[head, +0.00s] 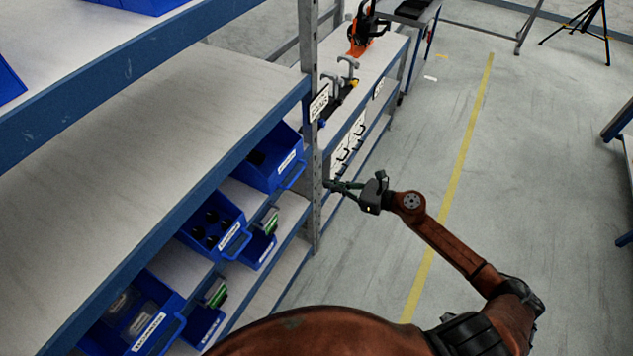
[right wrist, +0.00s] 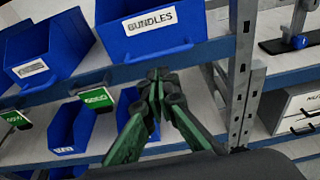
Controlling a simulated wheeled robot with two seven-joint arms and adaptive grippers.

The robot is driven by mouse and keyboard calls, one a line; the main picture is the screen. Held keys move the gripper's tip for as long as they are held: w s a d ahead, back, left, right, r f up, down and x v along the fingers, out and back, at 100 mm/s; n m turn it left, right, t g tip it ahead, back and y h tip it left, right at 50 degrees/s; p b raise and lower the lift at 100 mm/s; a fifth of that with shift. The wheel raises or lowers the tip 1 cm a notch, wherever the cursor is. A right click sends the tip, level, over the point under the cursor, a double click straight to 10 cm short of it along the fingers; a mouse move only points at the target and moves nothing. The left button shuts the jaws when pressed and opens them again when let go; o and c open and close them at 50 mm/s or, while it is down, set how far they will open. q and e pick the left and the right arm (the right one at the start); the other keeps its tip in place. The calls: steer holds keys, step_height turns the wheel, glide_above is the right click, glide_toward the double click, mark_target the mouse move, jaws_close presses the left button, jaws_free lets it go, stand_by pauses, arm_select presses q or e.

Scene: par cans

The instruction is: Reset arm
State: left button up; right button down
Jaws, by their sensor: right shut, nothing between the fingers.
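My right gripper (head: 341,186) is in front of the shelf's grey upright post, held out over the aisle side in the head view. In the right wrist view its green fingers (right wrist: 160,95) are together with nothing between them. Behind them in that view are a blue bin labelled "BUNDLES" (right wrist: 150,28) and the metal post (right wrist: 240,75). The fingers appear apart from the bin, though the exact gap is hard to tell. My right arm (head: 450,245) reaches forward from the lower right. My left gripper is not in view.
Blue bins (head: 215,225) sit on the lower shelves to the left. The upper shelf (head: 150,110) is bare. An orange tool (head: 360,47) and grey clamps stand on the far shelf. The grey floor with a yellow line (head: 470,120) is open on the right; a tripod (head: 590,20) stands far back.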

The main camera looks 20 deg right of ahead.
steer(key=v, duration=0.4)
